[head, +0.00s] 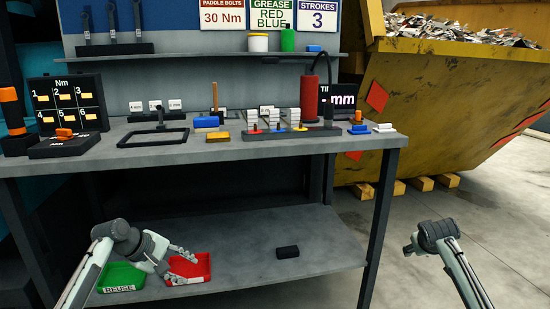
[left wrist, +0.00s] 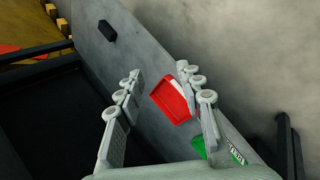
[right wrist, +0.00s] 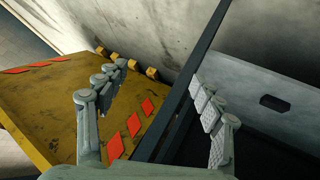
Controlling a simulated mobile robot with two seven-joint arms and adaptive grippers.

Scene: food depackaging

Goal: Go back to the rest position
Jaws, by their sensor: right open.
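My left gripper (head: 180,262) is in front of the bench's lower shelf, by the red tray (head: 204,272) and the green tray (head: 122,276) marked REUSE. In the left wrist view its two fingers (left wrist: 158,80) stand wide apart with nothing between them that they touch. The red tray (left wrist: 172,100) shows beyond the fingers and looks empty. My right arm (head: 440,238) comes in at the lower right of the head view, clear of the bench. In the right wrist view the right gripper's fingers (right wrist: 158,82) are open and empty.
The workbench (head: 160,160) holds a tool board, red cylinder, blocks and small tools. A black block (head: 287,252) lies on the lower shelf (head: 250,235). A large yellow skip (head: 430,100) full of scrap stands at the right. The floor (head: 390,270) right of the bench is clear.

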